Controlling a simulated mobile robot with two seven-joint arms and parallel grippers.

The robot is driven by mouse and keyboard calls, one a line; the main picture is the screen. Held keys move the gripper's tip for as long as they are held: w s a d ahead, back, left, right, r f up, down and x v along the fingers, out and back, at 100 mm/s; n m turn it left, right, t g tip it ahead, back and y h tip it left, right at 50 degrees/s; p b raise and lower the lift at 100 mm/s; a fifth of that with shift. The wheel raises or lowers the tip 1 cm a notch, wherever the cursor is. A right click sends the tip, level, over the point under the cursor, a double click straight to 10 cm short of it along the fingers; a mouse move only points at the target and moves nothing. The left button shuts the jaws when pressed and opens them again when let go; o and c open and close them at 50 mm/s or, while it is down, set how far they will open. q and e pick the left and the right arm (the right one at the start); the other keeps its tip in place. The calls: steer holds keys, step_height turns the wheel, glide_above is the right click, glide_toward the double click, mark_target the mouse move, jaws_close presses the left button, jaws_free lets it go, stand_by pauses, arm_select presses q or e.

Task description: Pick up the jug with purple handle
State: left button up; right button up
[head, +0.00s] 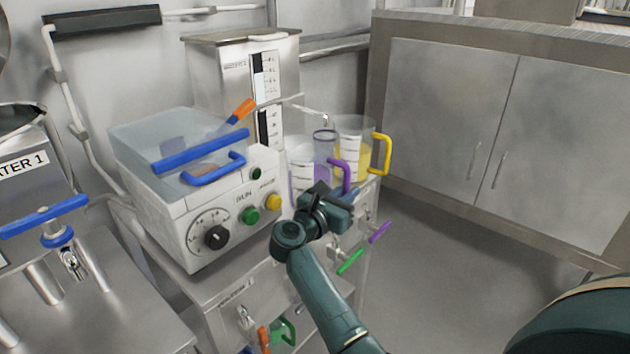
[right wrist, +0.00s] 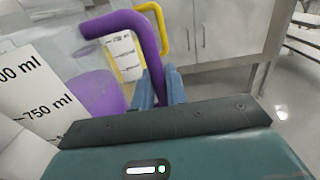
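The jug with the purple handle (head: 303,172) is a clear measuring jug holding purple content, on the steel surface right of the white machine. Its purple handle (head: 346,178) faces my right arm. In the right wrist view the jug (right wrist: 97,95) is close at left, with millilitre marks. My right gripper (head: 335,192) is at the handle. In the right wrist view its blue fingers (right wrist: 158,88) stand close on both sides of the handle's upright part, which fills the gap between them. The fingertips are partly hidden. My left gripper is out of view.
A jug with a yellow handle (head: 354,140) stands right behind the purple one. The white machine (head: 215,215) with a blue-handled clear lid is at left. A steel tank (head: 222,75) stands behind. The floor (head: 440,270) at right is clear before the steel cabinet (head: 480,110).

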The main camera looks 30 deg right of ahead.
jaws_close()
stand_by(0.8)
steer(key=shift+r, duration=0.15)
steer(key=shift+r, duration=0.15)
step_height(320, 180, up, 10)
steer(key=shift+f+p, duration=0.15)
steer(key=shift+p, duration=0.25)
stand_by(0.5)
